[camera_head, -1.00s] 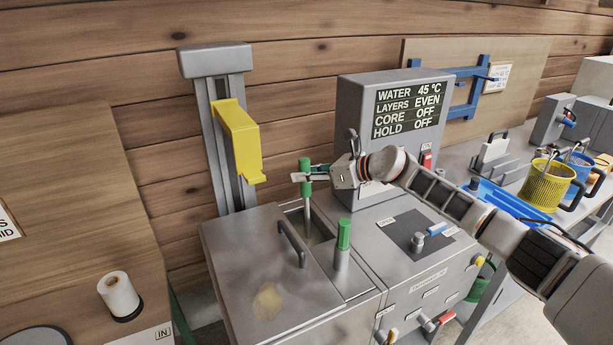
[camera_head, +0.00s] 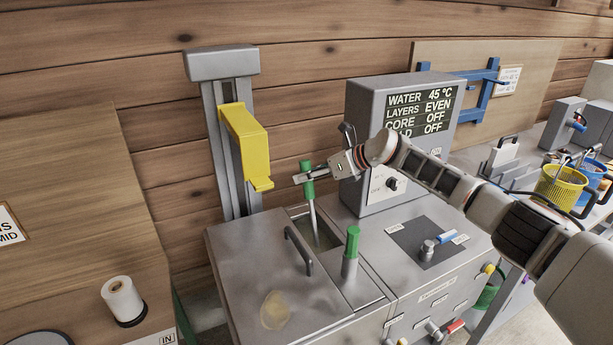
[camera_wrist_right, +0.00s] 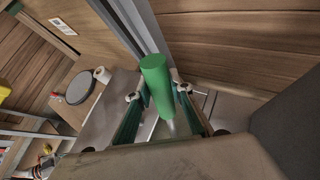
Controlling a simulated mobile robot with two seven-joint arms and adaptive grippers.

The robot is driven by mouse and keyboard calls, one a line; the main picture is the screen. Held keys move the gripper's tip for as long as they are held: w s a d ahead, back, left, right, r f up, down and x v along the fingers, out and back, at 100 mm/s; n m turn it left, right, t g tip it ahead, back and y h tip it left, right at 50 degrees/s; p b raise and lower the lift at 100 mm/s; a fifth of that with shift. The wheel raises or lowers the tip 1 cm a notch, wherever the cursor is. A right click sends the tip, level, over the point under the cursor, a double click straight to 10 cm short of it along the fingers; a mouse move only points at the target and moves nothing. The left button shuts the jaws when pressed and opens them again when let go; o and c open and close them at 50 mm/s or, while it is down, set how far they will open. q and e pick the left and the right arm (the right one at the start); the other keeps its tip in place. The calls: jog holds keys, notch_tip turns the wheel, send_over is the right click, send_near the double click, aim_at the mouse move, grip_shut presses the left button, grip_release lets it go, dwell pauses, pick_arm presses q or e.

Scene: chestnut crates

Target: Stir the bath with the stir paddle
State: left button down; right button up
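The stir paddle has a green handle (camera_head: 307,180) and a thin grey shaft (camera_head: 315,222) that slants down into the open slot of the bath (camera_head: 240,250). My right gripper (camera_head: 306,176) is shut around the green handle; in the right wrist view the handle (camera_wrist_right: 157,80) stands between the two fingers. The paddle's lower end is hidden inside the bath. A second green-topped grey post (camera_head: 351,250) stands in front of the slot, apart from the gripper. My left gripper is not in view.
A grey display box (camera_head: 365,110) reads water 45 °C, layers even, core off, hold off. A yellow bracket (camera_head: 243,145) on a grey column stands behind the bath. A black handle (camera_head: 299,250) sits on the lid. A yellow basket (camera_head: 558,188) is at the right.

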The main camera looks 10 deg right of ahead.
jog(key=o, duration=0.4)
jog(key=shift+c, duration=0.2)
jog(key=v, duration=1.2)
jog(key=shift+f, duration=0.1)
dwell(1.8)
